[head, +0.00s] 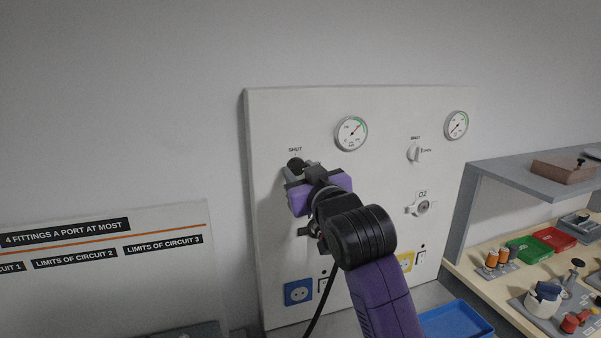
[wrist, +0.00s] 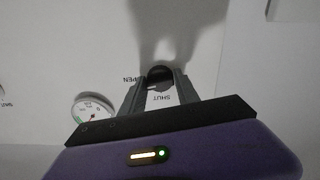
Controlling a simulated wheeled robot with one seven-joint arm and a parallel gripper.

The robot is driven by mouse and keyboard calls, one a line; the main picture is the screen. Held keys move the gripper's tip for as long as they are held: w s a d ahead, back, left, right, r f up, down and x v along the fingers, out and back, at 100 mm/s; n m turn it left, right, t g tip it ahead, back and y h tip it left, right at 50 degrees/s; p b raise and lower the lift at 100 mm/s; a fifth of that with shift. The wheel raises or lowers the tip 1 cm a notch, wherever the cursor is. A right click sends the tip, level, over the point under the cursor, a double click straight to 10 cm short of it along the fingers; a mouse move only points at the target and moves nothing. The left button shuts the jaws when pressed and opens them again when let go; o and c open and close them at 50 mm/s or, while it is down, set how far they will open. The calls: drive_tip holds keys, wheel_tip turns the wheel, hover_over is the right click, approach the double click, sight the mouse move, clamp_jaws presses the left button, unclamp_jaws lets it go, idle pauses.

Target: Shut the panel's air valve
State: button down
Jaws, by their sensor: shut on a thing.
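The white panel (head: 375,105) stands against the wall. At its upper left is a dark valve knob (head: 295,162), with the word SHUT above it. My gripper (head: 300,172) is shut on this knob from the front. In the wrist view, the two grey fingers of my gripper (wrist: 158,88) sit on either side of the dark knob (wrist: 160,75). OPEN and SHUT labels read upside down beside it. The fingers hide much of the knob, so I cannot tell where its handle points. I can read no air label; my arm covers the panel below.
A gauge (head: 351,133) is right of the held knob. A second, white knob (head: 414,153) and gauge (head: 456,125) are farther right, above an O2 outlet (head: 421,207). A blue tray (head: 455,321) lies below. A grey shelf (head: 540,177) stands right.

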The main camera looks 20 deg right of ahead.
drive_tip(key=n, duration=0.4)
drive_tip(key=shift+n, duration=0.4)
drive_tip(key=n, duration=0.3)
drive_tip(key=shift+n, duration=0.3)
drive_tip(key=n, duration=0.4)
drive_tip(key=shift+d+b, duration=0.1)
drive_tip(key=shift+b, duration=0.2)
drive_tip(key=shift+n, duration=1.7)
drive_tip(key=c, duration=0.9)
unclamp_jaws()
drive_tip(key=shift+r, duration=0.1)
